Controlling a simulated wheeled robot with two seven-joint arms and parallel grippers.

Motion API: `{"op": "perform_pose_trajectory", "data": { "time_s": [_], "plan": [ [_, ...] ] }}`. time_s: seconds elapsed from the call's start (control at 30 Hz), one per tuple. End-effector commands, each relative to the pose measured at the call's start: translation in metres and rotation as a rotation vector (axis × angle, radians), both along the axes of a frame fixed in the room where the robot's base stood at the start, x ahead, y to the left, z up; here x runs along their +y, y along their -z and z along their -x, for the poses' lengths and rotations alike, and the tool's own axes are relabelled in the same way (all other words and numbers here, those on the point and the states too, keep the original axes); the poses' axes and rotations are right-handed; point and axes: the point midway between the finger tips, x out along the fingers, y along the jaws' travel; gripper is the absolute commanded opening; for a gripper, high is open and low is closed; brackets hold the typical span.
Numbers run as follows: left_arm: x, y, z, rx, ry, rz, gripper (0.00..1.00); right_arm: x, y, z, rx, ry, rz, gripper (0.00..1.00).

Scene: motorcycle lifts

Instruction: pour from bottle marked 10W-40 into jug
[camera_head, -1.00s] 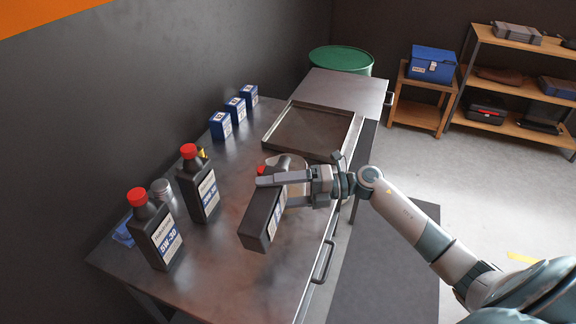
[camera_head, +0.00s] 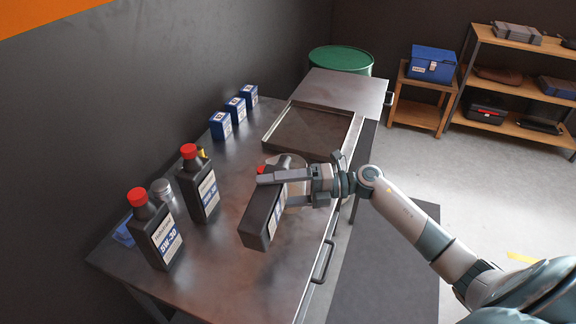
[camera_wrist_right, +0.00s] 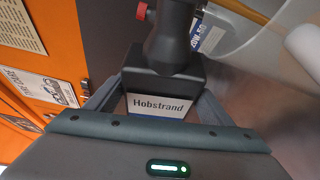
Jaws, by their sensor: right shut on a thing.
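My right gripper (camera_head: 283,190) is shut on a black bottle (camera_head: 262,222), held steeply tilted over the workbench. Its base faces the lower left and its neck end points up and away. In the right wrist view the held bottle (camera_wrist_right: 165,80) shows a "Hobstrand" label and a dark neck; its grade is not readable. The jug (camera_head: 297,162) is mostly hidden behind the gripper in the head view. In the right wrist view the clear jug (camera_wrist_right: 245,35) stands right of the neck. Whether oil flows cannot be told. My left gripper is not in view.
Two red-capped black bottles stand on the bench (camera_head: 225,270) at left: one marked 5W-30 (camera_head: 157,235) and another (camera_head: 199,190). Several blue boxes (camera_head: 235,110) line the wall side. A shallow tray (camera_head: 310,130) lies beyond the jug. A small red item (camera_head: 262,169) shows beside the gripper.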

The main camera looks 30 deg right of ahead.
Motion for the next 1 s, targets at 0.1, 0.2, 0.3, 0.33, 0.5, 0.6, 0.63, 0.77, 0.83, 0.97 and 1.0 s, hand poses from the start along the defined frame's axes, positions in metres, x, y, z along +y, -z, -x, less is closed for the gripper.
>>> {"op": "perform_pose_trajectory", "data": {
  "time_s": [0.1, 0.2, 0.3, 0.33, 0.5, 0.6, 0.63, 0.77, 0.83, 0.97, 1.0],
  "plan": [
    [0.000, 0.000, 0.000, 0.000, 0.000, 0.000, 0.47, 0.000, -0.002, -0.001, 0.000, 0.001, -0.003, 0.23],
    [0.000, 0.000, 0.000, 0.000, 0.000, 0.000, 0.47, 0.000, -0.002, -0.001, 0.001, 0.001, -0.005, 0.23],
    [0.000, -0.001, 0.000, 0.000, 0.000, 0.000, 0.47, 0.000, -0.003, -0.001, 0.003, 0.001, -0.007, 0.23],
    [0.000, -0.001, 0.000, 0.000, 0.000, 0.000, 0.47, 0.000, -0.003, -0.001, 0.003, 0.000, -0.008, 0.23],
    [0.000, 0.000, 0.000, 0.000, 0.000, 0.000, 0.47, 0.000, -0.002, -0.001, 0.003, 0.001, -0.007, 0.23],
    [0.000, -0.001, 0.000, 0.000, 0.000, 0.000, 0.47, 0.000, -0.003, -0.001, 0.003, 0.001, -0.007, 0.23],
    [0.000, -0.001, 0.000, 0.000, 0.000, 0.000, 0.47, 0.000, -0.003, -0.001, 0.003, 0.001, -0.007, 0.23],
    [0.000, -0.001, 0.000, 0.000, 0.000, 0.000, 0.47, 0.000, -0.003, -0.001, 0.006, 0.001, -0.010, 0.23],
    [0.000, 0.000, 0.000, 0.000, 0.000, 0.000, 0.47, 0.000, -0.002, -0.001, 0.004, 0.000, -0.008, 0.23],
    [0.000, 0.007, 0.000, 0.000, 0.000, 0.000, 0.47, 0.006, 0.010, 0.005, -0.057, -0.001, 0.052, 0.23],
    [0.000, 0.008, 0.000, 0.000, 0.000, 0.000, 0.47, 0.008, 0.014, 0.008, -0.084, -0.001, 0.080, 0.23]
  ]
}}
